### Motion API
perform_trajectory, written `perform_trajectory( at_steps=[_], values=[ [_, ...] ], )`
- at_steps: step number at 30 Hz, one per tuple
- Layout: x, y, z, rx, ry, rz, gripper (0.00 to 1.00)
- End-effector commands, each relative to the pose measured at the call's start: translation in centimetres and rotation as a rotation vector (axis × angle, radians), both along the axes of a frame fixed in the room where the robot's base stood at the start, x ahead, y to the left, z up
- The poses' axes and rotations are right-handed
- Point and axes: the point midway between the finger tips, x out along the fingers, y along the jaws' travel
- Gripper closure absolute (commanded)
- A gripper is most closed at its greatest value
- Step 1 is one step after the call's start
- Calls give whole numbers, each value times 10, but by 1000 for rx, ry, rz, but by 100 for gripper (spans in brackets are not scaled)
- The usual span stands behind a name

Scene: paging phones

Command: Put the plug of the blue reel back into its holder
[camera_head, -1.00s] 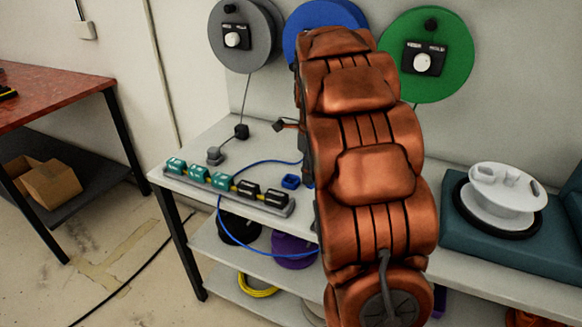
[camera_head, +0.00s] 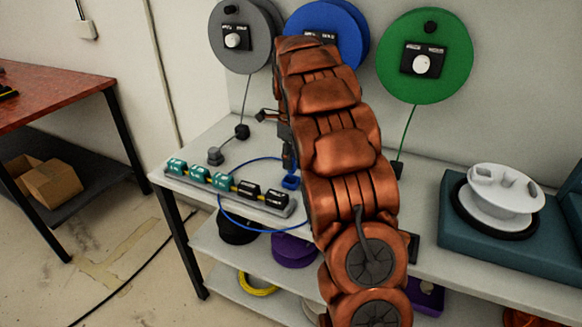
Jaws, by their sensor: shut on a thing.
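The blue reel (camera_head: 337,17) hangs on the wall, its lower part covered by my arm. The small blue plug (camera_head: 291,182) is at the tabletop behind the phone row, with a blue cord (camera_head: 232,219) looping over the table's front edge. My gripper (camera_head: 289,166) is mostly hidden behind my copper arm; its dark tip is directly above the plug and appears closed on it. Whether the plug touches the table is unclear. I cannot make out the blue plug's holder; my arm hides the area below the blue reel.
A grey reel (camera_head: 246,36) and green reel (camera_head: 425,56) flank the blue one. The grey plug (camera_head: 215,156) lies near a dark block (camera_head: 242,131). A white device (camera_head: 500,197) sits at right.

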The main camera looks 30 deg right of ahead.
Motion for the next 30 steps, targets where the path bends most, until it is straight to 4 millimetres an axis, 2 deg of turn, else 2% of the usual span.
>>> perform_trajectory(
  at_steps=[10, 26, 27, 30],
  values=[
    [-1, 0, -34, 1, 3, 0, 93],
    [0, 0, -41, 0, 1, 0, 93],
    [0, 0, -41, 0, 1, 0, 60],
    [0, 0, -41, 0, 0, 0, 50]
  ],
)
